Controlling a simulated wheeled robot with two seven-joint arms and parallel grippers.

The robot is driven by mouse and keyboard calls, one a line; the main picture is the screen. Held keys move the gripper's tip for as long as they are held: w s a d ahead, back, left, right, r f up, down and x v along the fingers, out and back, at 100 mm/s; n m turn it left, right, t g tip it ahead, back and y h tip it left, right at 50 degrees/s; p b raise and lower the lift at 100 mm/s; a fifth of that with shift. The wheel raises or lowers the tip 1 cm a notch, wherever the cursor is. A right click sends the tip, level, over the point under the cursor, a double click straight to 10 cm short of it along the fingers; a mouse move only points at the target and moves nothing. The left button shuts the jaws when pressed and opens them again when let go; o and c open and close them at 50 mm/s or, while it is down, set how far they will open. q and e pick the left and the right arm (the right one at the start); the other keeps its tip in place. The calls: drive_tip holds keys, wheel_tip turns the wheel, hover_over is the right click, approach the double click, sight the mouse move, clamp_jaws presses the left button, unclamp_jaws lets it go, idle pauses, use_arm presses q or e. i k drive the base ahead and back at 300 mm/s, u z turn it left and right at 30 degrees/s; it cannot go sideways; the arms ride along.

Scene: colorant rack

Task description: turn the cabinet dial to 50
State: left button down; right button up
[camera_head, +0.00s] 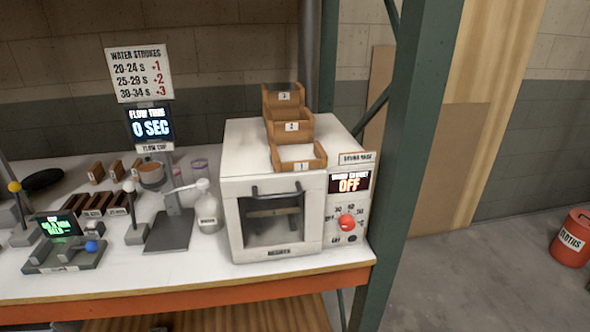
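The white cabinet (273,190) stands at the right end of the white bench top. It has a front window with a dark handle. The exact pointer direction of the dial is too small to tell. A small display (349,183) above the dial reads OFF. Neither of my grippers shows in the head view.
Stepped wooden trays (293,130) sit on the cabinet. A white bottle (207,208) and a dark stand (168,232) are left of it. A green rack post (408,160) rises close to the cabinet's right side. A red bin (573,238) stands on the open floor at right.

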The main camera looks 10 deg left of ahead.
sight(347, 223)
drive_tip(key=k, duration=1.3)
drive_tip(key=u, duration=0.75)
drive_tip(key=i, duration=1.4)
drive_tip(key=z, duration=0.3)
